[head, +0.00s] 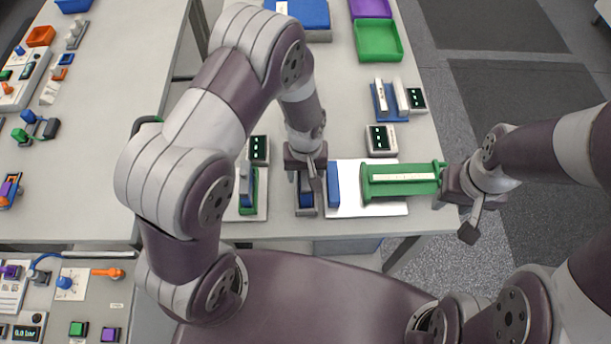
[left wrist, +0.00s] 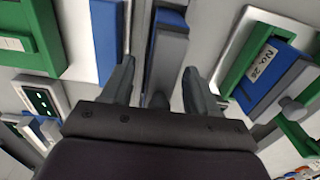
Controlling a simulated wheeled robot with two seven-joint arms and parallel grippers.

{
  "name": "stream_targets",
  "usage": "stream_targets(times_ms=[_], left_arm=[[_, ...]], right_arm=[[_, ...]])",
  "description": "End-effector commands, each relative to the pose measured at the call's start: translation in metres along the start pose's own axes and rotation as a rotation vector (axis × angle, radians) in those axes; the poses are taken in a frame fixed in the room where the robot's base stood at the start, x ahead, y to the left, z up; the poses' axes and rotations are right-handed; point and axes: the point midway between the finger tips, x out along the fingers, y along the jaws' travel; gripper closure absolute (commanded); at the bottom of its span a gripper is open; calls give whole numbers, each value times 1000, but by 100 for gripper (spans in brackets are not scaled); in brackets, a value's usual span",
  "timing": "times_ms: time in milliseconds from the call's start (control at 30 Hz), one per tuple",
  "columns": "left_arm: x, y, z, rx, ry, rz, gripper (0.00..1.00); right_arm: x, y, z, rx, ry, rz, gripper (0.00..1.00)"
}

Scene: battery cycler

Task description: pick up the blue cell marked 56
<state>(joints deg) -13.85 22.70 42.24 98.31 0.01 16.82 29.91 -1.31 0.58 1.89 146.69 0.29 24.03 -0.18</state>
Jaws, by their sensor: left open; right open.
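My left gripper (head: 307,180) is open and points down over a narrow blue and grey block (head: 305,200) near the table's front edge. In the left wrist view the fingers (left wrist: 158,92) stand on either side of that block (left wrist: 167,45), with gaps beside it. A blue cell (left wrist: 268,70) with a white tag sits in a green holder beside the right finger. In the head view this cell (head: 246,186) stands left of the gripper. My right gripper (head: 462,205) is open and empty at the table's right edge.
A blue block (head: 333,185) and a green fixture (head: 400,180) stand on a white plate to the right. Small display boxes (head: 380,140) (head: 259,149) stand behind. A green tray (head: 378,40) is at the back. The mid-table behind the plate is partly clear.

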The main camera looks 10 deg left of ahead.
Motion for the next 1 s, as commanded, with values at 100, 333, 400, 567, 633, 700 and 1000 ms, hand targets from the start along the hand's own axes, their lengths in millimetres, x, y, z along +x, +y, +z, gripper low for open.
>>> stream_targets(times_ms=[100,333,400,567,633,700,1000], left_arm=[[10,0,0,0,0,0,40],[12,0,0,0,1,1,53],[12,0,0,0,1,1,76],[11,0,0,0,2,1,100],[10,0,-1,0,3,2,100],[10,0,-1,0,3,2,100],[-29,1,-2,0,9,5,100]], right_arm=[[-2,0,0,0,-1,0,57],[-1,0,0,0,-1,0,57],[-1,0,0,0,-1,0,57],[-2,0,0,0,-1,0,57],[-2,0,0,0,-1,0,57],[-2,0,0,0,-1,0,57],[8,0,1,0,-1,0,57]])
